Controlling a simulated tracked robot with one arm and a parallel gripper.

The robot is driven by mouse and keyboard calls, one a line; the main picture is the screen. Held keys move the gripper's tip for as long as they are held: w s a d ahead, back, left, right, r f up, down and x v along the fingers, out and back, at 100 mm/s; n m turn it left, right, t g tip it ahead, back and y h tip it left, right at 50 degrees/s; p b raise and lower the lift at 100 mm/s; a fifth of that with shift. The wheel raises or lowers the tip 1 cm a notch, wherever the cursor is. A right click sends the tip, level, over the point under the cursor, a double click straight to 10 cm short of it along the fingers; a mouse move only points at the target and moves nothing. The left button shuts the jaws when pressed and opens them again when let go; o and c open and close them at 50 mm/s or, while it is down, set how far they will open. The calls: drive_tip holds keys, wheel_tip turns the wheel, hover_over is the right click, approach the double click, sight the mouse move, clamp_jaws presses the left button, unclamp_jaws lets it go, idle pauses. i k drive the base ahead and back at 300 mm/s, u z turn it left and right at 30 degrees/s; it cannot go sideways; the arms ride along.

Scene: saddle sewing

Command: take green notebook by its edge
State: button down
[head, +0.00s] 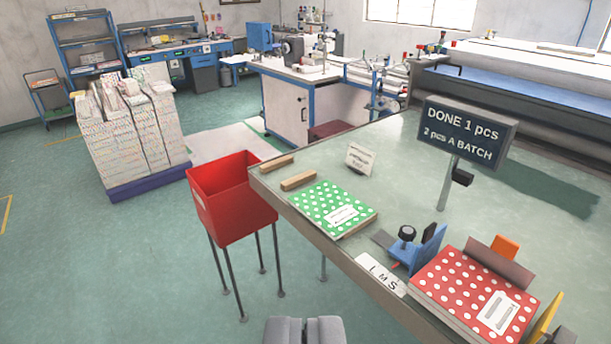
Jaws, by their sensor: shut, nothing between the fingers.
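The green notebook (327,204) has white dots and a white label. It lies flat on the table (405,160), close to the table's front left edge. My gripper (305,328) shows at the bottom middle of the head view, with its two grey fingers together and nothing between them. It is below the notebook in the picture, in front of the table's edge, and apart from the notebook. Only the ends of the fingers show.
A red bin (232,197) on thin legs stands left of the table. Wooden blocks (298,181) and a small card (360,158) lie beyond the notebook. A red dotted notebook (465,290) sits in a blue-and-orange holder at right. A sign (468,130) stands behind.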

sight(334, 210)
drive_tip(key=z, duration=0.3)
drive_tip(key=i, duration=1.25)
drive_tip(key=u, duration=0.4)
